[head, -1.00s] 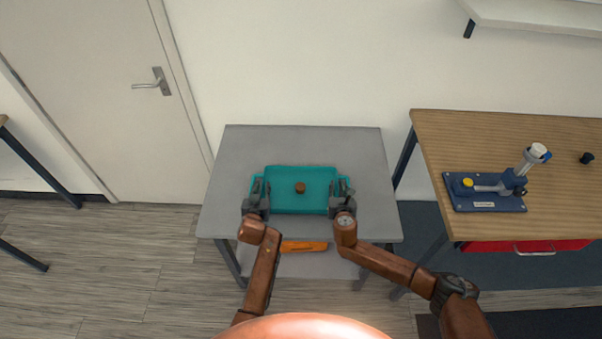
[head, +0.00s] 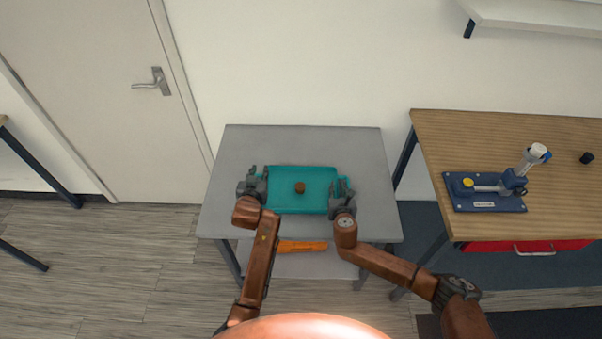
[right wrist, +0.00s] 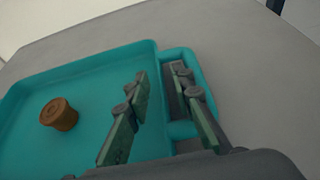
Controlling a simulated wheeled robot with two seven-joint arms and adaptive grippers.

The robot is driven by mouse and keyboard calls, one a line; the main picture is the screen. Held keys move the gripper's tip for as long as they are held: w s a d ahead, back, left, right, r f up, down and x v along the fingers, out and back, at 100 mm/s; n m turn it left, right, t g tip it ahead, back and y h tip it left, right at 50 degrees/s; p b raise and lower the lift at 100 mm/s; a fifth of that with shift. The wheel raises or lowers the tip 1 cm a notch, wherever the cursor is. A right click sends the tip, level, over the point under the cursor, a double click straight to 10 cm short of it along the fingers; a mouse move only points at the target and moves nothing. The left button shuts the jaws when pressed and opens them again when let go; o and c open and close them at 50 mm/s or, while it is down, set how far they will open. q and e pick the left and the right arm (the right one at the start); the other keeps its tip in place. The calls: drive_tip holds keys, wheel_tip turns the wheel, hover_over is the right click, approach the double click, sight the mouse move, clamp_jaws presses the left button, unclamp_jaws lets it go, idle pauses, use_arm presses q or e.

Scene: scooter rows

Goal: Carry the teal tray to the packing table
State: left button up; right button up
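The teal tray (head: 300,205) lies flat on a grey table, with a small brown round object (head: 300,187) in it. That object also shows in the right wrist view (right wrist: 59,114). My left gripper (head: 257,175) is at the tray's left end, fingers apart; it hides the left handle, and I cannot tell whether it touches it. My right gripper (head: 342,187) is at the tray's right end. In the right wrist view its open fingers (right wrist: 162,105) stand on either side of the tray's right wall (right wrist: 163,85), one inside the tray, one at the handle opening.
The grey table (head: 235,150) has bare top around the tray and an orange item (head: 302,247) on its lower shelf. A wooden table (head: 430,140) at right holds a blue device (head: 485,203) and a small black object (head: 586,158). Floor lies open at left.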

drive_tip(key=v, duration=1.1)
drive_tip(key=shift+s, duration=0.15)
